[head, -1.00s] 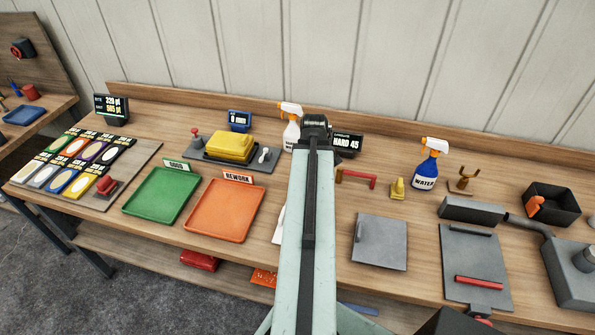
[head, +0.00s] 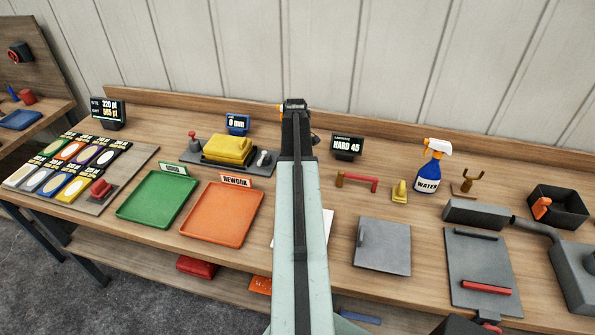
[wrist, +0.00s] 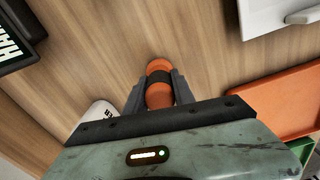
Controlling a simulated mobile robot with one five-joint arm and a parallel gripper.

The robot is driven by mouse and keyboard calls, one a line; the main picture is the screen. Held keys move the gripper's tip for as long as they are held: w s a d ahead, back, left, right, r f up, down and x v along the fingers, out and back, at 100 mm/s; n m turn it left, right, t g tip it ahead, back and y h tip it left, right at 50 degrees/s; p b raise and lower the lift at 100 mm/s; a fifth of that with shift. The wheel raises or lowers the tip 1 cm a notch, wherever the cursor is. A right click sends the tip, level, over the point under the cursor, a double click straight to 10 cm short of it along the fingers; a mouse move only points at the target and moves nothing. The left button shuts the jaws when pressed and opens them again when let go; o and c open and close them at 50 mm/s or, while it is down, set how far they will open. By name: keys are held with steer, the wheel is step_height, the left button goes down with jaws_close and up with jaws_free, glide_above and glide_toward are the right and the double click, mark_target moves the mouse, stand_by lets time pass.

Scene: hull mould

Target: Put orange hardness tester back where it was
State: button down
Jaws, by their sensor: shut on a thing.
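My gripper (wrist: 158,92) is shut on the orange hardness tester (wrist: 158,95), an orange cylinder with a black band around its middle. Both jaws are beside it in the wrist view. Bare wood shows beyond it, and I cannot tell whether it touches the bench. In the head view my own arm hides the tester and the jaws. The "HARD 45" display (head: 346,146) stands just right of the arm's end. It also shows at the left edge of the wrist view (wrist: 12,40).
The orange REWORK tray (head: 222,213) and green tray (head: 157,200) lie left of my arm.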

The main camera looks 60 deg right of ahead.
steer(key=shift+f, duration=0.55)
steer(key=c, duration=1.5)
jaws_free()
steer(key=shift+f, duration=0.1)
steer(key=o, duration=0.4)
steer(key=shift+o, duration=0.2)
step_height(320, 180, up, 13)
steer(key=p, duration=1.2)
steer(key=shift+f+p, duration=0.15)
steer(key=shift+p, duration=0.15)
steer(key=shift+f, duration=0.1)
